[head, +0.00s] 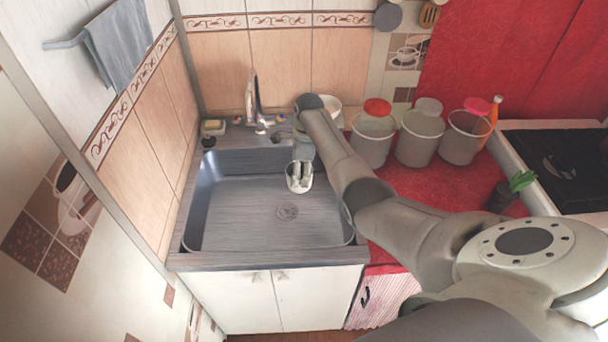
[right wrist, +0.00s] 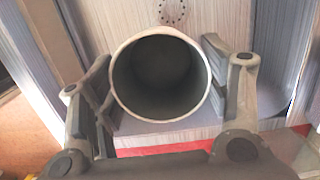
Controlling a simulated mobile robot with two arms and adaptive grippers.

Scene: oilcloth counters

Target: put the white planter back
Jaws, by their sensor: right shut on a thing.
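The white planter (head: 293,186) is in my right gripper (head: 300,170), over the right part of the sink basin in the head view. In the right wrist view the planter (right wrist: 118,88) shows its round open mouth and looks empty inside. The fingers of my right gripper (right wrist: 160,88) lie on either side of it. The gripper covers part of the planter in the head view. My left gripper is in neither view.
The sink (head: 235,220) is empty, with a tap (head: 255,98) behind it. Several canisters, one of them a grey one with a red lid (head: 372,140), stand along the back of the red counter (head: 425,188). A small potted plant (head: 512,188) stands near the stove (head: 560,165).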

